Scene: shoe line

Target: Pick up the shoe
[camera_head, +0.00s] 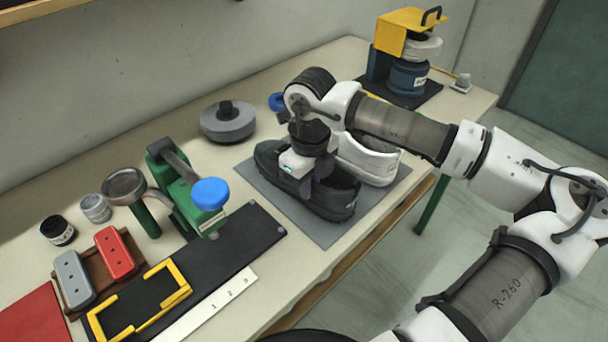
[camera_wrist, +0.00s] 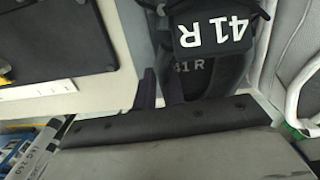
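A black shoe (camera_head: 335,200) lies on a grey mat (camera_head: 325,233). In the wrist view, the shoe (camera_wrist: 215,75) shows at the top, with its opening and a tongue marked "41 R". My gripper (camera_head: 315,178) points down over the shoe's opening and hides part of it. In the wrist view, the two dark fingers of my gripper (camera_wrist: 160,90) stand slightly apart at the shoe's left edge. Whether they touch the shoe is not clear.
A white shoe (camera_head: 372,158) lies close behind the black one. A green press with a blue knob (camera_head: 210,194) stands to the left. A grey round weight (camera_head: 228,122) stands behind. A yellow and blue machine (camera_head: 408,50) stands at the table's far end.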

